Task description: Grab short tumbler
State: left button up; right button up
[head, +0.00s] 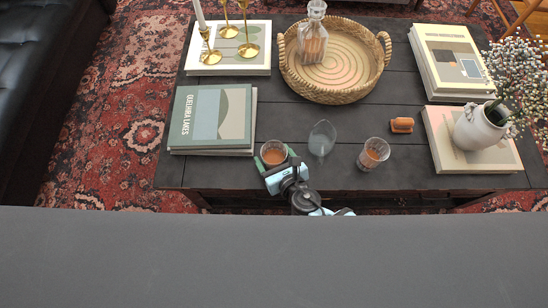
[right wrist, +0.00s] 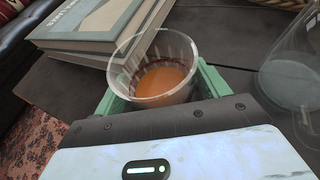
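A short clear tumbler (head: 273,153) with amber liquid is near the table's front edge. It shows large in the right wrist view (right wrist: 158,75), upright, between the green fingers of my right gripper (right wrist: 162,95). In the head view my right gripper (head: 276,162) reaches it from the front, one finger on each side. Whether the fingers press on the glass or stand just clear of it, I cannot tell. A second tumbler (head: 373,154) with amber liquid stands further right. My left gripper is not in view.
An empty clear glass (head: 322,138) stands close right of my right gripper. Books (head: 213,118) lie to the left. A woven tray (head: 347,94) with a decanter (head: 313,40) is behind. A small orange-brown object (head: 402,125) and a white flower vase (head: 478,128) are right.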

aim_at(274, 161)
jog(key=c, duration=0.7)
jog(key=shift+c, duration=0.7)
jog(key=shift+r, duration=0.15)
jog(key=shift+r+p, duration=1.1)
jog(key=shift+r, duration=0.05)
notch_tip(274, 161, up, 3)
jog(key=shift+f+p, duration=0.1)
jog(key=shift+p, duration=1.15)
notch_tip(274, 161, up, 2)
jog(key=shift+r+p, duration=0.1)
jog(key=shift+p, duration=0.75)
jog(key=shift+r+p, duration=0.85)
jog(key=shift+r, duration=0.3)
jog(key=shift+r, duration=0.1)
